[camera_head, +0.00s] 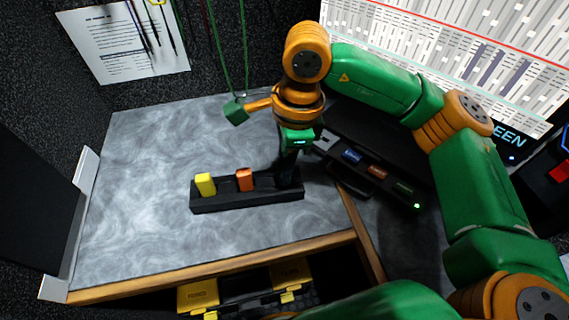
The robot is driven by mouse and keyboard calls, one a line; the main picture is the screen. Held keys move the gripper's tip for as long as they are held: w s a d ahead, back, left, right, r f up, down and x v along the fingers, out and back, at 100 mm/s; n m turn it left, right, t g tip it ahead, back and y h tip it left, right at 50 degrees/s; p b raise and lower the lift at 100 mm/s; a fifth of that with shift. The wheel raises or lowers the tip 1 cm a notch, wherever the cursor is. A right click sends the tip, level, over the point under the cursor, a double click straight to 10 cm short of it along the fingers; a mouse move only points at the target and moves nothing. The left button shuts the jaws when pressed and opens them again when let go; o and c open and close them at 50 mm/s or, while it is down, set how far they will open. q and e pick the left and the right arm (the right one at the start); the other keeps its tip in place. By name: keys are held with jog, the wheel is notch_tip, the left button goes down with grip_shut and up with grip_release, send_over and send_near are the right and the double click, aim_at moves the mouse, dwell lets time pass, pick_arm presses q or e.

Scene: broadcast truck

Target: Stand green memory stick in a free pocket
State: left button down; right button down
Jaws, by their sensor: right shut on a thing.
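The black rack (246,201) stands on the grey desk. A yellow stick (205,184) stands upright in its left part and an orange stick (244,179) near its middle. My right gripper (287,180) points down at the rack's right part, its dark fingers right at the rack's top. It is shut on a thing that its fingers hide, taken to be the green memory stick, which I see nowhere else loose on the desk. I cannot tell how deep it sits in a pocket. My left gripper is not in view.
A dark device (365,173) with blue, orange and green marked slots and a lit green lamp stands right of the rack. Green cables hang behind my wrist. The desk's left side is clear. Its wooden front edge (215,265) runs above yellow-latched cases (197,295).

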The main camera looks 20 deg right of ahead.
jog(key=c, duration=0.7)
grip_release()
jog(key=shift+f, duration=0.1)
jog(key=r, duration=0.4)
jog(key=r+p, duration=0.1)
jog(key=r, duration=0.2)
jog(key=shift+s+d, duration=0.1)
jog(key=shift+d, duration=0.3)
